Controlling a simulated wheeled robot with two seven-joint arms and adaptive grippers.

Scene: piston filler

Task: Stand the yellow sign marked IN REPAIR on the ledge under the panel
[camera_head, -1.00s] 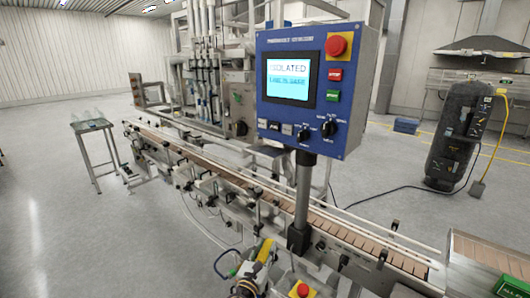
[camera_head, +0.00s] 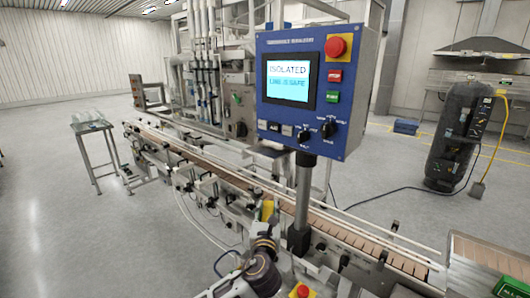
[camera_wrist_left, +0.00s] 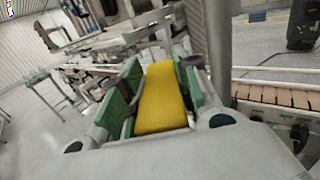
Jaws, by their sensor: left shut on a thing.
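The yellow sign (camera_head: 267,210) shows as a small yellow piece left of the panel's post in the head view. My left gripper (camera_head: 266,226) is shut on it. In the left wrist view the sign (camera_wrist_left: 162,100) is a plain yellow slab between the green finger pads; no lettering shows. The blue panel (camera_head: 345,100) stands above and to the right of the gripper, with a lit screen reading ISOLATED. I cannot make out the ledge under the panel clearly. My right gripper is not in view.
The panel's grey post (camera_head: 304,195) rises close to the right of my left gripper. A slatted conveyor (camera_head: 350,230) with rails runs diagonally behind it. A red button on a yellow box (camera_head: 302,291) is low in front. Open floor (camera_head: 60,230) lies left.

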